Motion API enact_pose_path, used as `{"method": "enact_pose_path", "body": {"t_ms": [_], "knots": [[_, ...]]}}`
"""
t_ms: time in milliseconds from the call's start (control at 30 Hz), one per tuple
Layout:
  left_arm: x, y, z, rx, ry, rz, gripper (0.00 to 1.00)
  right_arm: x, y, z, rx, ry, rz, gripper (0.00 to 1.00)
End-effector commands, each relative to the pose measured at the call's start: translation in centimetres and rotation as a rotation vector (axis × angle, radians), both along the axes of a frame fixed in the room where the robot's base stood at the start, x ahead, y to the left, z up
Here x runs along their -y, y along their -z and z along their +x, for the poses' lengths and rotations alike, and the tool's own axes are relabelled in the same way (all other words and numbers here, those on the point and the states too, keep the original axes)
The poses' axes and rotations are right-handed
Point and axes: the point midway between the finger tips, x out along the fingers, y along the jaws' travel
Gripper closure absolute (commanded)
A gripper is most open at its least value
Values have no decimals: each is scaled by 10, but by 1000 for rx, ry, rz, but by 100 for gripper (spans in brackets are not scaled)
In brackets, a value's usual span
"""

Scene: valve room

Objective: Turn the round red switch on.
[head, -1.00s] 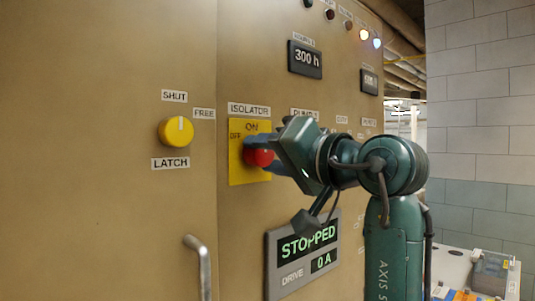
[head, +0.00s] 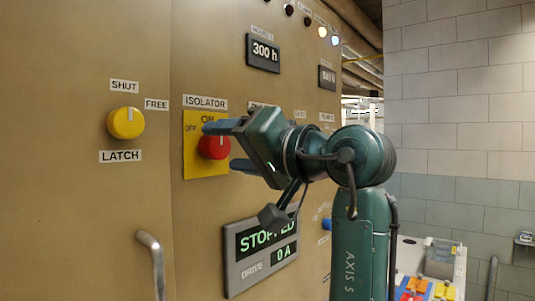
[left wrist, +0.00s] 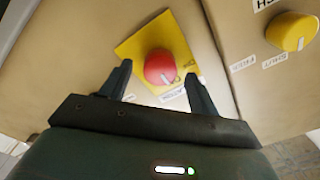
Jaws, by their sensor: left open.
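The round red switch (head: 214,147) sits on a yellow plate (head: 195,170) under the ISOLATOR label, with ON above and OFF to its upper left. My left gripper (head: 219,146) is open at the switch, coming from the right. One blue finger crosses above the knob and the other is at its lower right. In the left wrist view, the red switch (left wrist: 160,66) shows between the open fingers of the left gripper (left wrist: 157,70). Its white mark is visible, but I cannot tell whether it points to ON. Contact is unclear. My right gripper is out of view.
A yellow LATCH knob (head: 125,123) is left of the switch, above a metal door handle (head: 152,262). A display (head: 260,252) reading STOPPED, 0 A is below my left gripper. An hours display (head: 263,53) and lamps are above. A brick wall (head: 460,110) stands right.

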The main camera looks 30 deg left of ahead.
Motion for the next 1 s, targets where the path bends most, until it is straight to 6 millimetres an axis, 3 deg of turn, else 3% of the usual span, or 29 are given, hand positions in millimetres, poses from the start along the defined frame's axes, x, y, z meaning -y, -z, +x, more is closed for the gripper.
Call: {"method": "enact_pose_path", "body": {"t_ms": [300,500,700,1000], "knots": [[71,3,-6,1,1,5,39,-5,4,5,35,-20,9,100],[101,3,-9,0,-1,2,39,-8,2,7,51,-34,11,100],[112,4,-10,-1,-1,1,39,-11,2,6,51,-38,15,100],[112,3,-10,-1,0,0,39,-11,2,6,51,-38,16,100]]}}
